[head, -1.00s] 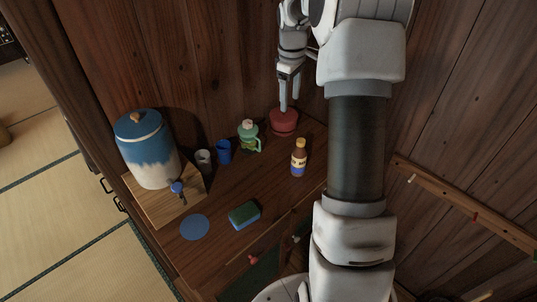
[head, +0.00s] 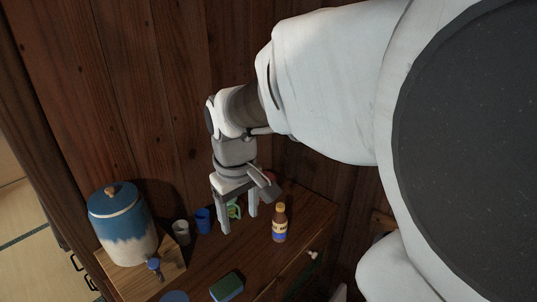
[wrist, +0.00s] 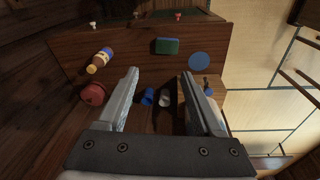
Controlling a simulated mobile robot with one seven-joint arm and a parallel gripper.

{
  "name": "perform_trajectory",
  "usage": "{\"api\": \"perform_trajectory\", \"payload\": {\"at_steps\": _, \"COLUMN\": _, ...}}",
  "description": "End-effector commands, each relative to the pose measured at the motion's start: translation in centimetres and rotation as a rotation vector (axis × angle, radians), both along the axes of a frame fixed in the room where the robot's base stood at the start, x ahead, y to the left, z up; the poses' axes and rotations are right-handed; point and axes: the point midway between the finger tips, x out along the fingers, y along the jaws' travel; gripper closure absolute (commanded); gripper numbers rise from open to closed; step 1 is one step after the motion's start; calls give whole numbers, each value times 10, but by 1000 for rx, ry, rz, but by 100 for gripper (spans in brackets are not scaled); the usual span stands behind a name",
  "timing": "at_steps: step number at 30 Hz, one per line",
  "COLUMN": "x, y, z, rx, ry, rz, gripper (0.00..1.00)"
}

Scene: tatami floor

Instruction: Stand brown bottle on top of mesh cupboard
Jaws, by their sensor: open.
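The brown bottle (head: 279,224), with a yellow cap and a blue-and-cream label, stands upright on a wooden top near its front edge. The wrist view also shows the bottle (wrist: 99,61), upper left, outside the fingers. The wooden top (head: 212,258) belongs to a cabinet with knobs and a dark green panel on its front, seemingly the mesh cupboard. My gripper (head: 238,223) is open and points down, left of the bottle and apart from it. In the wrist view my gripper's fingers (wrist: 160,75) are spread with nothing held.
A green mug (head: 234,210) shows between my fingers. A blue cup (head: 203,221), a grey cup (head: 181,232) and a blue-white jar (head: 122,226) stand left. A green sponge (head: 227,287) and blue disc (wrist: 199,61) lie in front. A red round object (wrist: 93,94) is near the bottle.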

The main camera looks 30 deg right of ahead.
Motion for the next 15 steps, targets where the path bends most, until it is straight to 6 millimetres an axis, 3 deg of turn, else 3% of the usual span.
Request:
{"api": "perform_trajectory", "payload": {"at_steps": 1, "x": -23, "y": 10, "z": 79, "rx": -20, "ry": -262, "rz": -7, "gripper": 32}}
{"api": "perform_trajectory", "payload": {"at_steps": 9, "x": -78, "y": 30, "z": 65, "rx": 53, "ry": -339, "rz": -102, "gripper": 32}}
{"api": "perform_trajectory", "payload": {"at_steps": 15, "x": -95, "y": 34, "z": 57, "rx": 84, "ry": -363, "rz": -139, "gripper": 32}}
